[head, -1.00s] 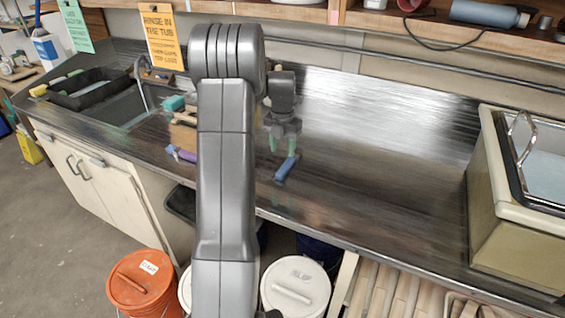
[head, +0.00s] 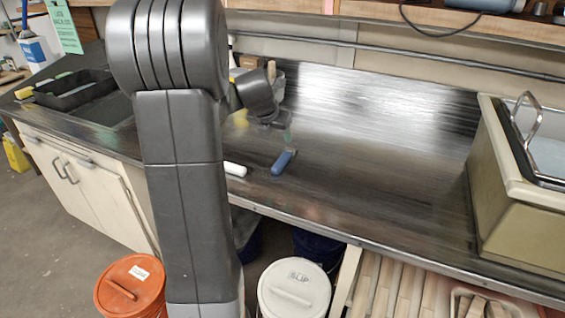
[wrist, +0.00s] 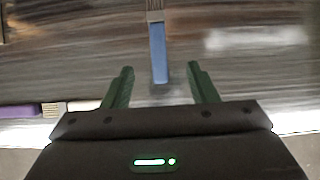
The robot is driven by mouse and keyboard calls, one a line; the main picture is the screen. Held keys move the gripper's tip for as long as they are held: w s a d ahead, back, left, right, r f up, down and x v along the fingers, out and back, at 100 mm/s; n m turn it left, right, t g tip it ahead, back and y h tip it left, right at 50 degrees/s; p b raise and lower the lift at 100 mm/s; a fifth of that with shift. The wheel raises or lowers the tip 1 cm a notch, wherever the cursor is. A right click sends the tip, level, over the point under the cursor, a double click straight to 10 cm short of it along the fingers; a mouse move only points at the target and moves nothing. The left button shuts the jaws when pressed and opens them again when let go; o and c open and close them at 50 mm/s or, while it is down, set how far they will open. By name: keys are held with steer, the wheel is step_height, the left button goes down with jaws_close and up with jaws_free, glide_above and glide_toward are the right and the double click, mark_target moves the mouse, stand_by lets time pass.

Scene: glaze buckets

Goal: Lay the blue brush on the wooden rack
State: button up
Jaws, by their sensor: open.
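The blue brush (head: 284,161) lies on the dark metal counter, right of my arm in the head view. In the wrist view its blue handle (wrist: 158,52) points toward me, with a pale ferrule at the top edge. My gripper (wrist: 160,70) is open, with one green finger on each side of the handle's near end and a gap on both sides. In the head view my gripper (head: 288,135) is just above and behind the brush; part of it is hidden. I cannot make out the wooden rack; my arm covers part of the counter.
A purple-handled item (wrist: 84,106) lies left of my gripper in the wrist view. A white-ended item (head: 235,169) sits beside my arm. A beige basin (head: 520,210) stands at the right. A black tray (head: 75,92) is at the left. The counter's middle right is clear.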

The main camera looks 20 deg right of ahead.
glide_toward(285, 155)
steer(key=shift+x, duration=1.2)
steer(key=shift+p+x, duration=0.4)
steer(key=shift+x, duration=2.4)
steer(key=shift+w+d+f, duration=0.2)
steer(key=shift+f, duration=0.25)
steer(key=c, duration=1.1)
steer(key=shift+r, duration=0.1)
steer(key=shift+c, duration=0.2)
